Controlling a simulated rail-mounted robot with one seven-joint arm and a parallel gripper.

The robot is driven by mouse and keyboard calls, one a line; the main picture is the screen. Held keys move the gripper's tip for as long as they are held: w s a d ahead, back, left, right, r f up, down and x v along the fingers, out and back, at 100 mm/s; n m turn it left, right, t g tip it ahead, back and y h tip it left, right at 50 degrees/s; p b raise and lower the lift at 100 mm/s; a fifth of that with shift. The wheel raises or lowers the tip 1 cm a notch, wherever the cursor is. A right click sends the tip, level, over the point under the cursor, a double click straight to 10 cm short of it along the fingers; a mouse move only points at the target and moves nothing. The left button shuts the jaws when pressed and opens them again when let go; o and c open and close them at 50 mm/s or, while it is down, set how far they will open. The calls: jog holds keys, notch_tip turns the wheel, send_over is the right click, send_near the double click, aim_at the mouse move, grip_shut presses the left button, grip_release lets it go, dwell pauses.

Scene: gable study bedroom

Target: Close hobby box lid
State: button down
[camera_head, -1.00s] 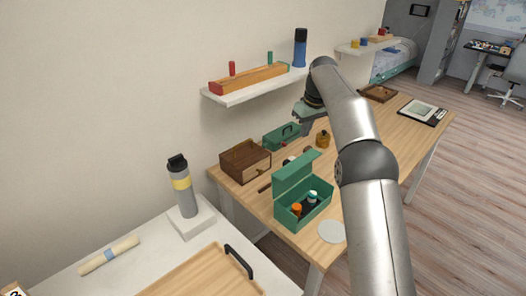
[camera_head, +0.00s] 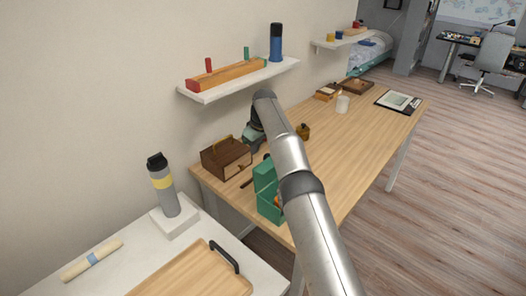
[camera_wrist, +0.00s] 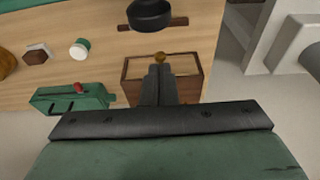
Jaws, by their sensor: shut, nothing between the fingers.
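The green hobby box (camera_head: 268,208) stands on the near part of the wooden table. Its lid (camera_head: 264,174) stands open at the back; my arm hides the right part of the box and most of its contents. The box cannot be made out in the wrist view. My gripper (camera_wrist: 158,72) is shut and empty. In the wrist view its fingers overlap the wooden box with a brass knob. In the head view its hand is beyond the hobby box, by the wall, and its fingertips are hidden.
The wooden drawer box (camera_head: 226,158) stands behind the hobby box. A green case with a dark handle (camera_wrist: 70,101) lies beside it. An amber bottle (camera_head: 303,131) and a white cup (camera_head: 342,104) stand farther along. A shelf (camera_head: 240,82) hangs above.

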jog(key=shift+s+d+r+b, duration=0.25)
jog(key=shift+s+d+b, duration=0.15)
jog(key=shift+s+d, duration=0.35)
jog(key=shift+s+d+r+b, duration=0.2)
jog(key=shift+s+d+b, duration=0.25)
jog(key=shift+d, duration=0.35)
jog(key=shift+d, duration=0.1)
